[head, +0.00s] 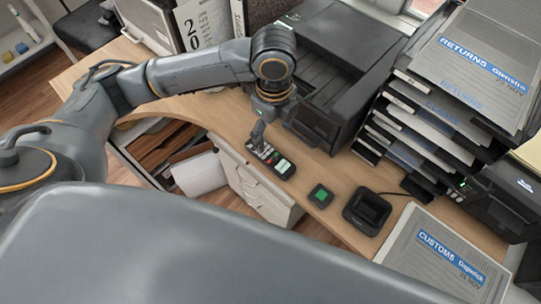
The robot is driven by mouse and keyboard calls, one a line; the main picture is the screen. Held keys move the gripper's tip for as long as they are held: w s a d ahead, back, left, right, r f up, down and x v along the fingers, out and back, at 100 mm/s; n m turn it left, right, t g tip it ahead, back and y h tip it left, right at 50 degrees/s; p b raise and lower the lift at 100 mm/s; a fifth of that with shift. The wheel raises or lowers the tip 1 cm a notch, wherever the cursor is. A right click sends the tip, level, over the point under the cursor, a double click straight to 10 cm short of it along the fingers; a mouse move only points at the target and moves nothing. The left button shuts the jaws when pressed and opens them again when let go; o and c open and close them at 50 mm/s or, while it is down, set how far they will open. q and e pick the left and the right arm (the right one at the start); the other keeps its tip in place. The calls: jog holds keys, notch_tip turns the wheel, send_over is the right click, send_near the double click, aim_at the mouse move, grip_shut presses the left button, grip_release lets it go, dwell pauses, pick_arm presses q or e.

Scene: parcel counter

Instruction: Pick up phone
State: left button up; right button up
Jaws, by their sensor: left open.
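The phone (277,160) is a dark handset with a small lit screen and a keypad. It lies on the wooden counter near its front edge, in the middle of the head view. My left gripper (261,146) points down right over the keypad end of the phone and hides part of it. The gripper is open; its fingers are small in the view, and whether they touch the phone I cannot tell. A black charging cradle (367,212) with a cable stands empty to the right. My right gripper is not in view.
A small dark device with a green face (320,196) lies between phone and cradle. A black printer (335,65) stands behind. A stack of paper trays (440,115) rises at the right. A customs folder (443,262) lies at the front right. Drawers (262,190) sit below the counter edge.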

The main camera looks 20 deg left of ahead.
pick_arm(q)
send_over(275, 160)
jog(key=f, duration=0.8)
jog(key=shift+s+a, duration=0.2)
jog(key=shift+a, duration=0.1)
jog(key=shift+w+d+f, duration=0.1)
jog(key=shift+d+f, duration=0.05)
jog(key=shift+f, duration=1.3)
jog(key=shift+w+d+f, duration=0.1)
jog(key=shift+d+f, duration=0.05)
jog(key=shift+f, duration=1.25)
jog(key=c, duration=1.5)
jog(key=shift+r, duration=0.2)
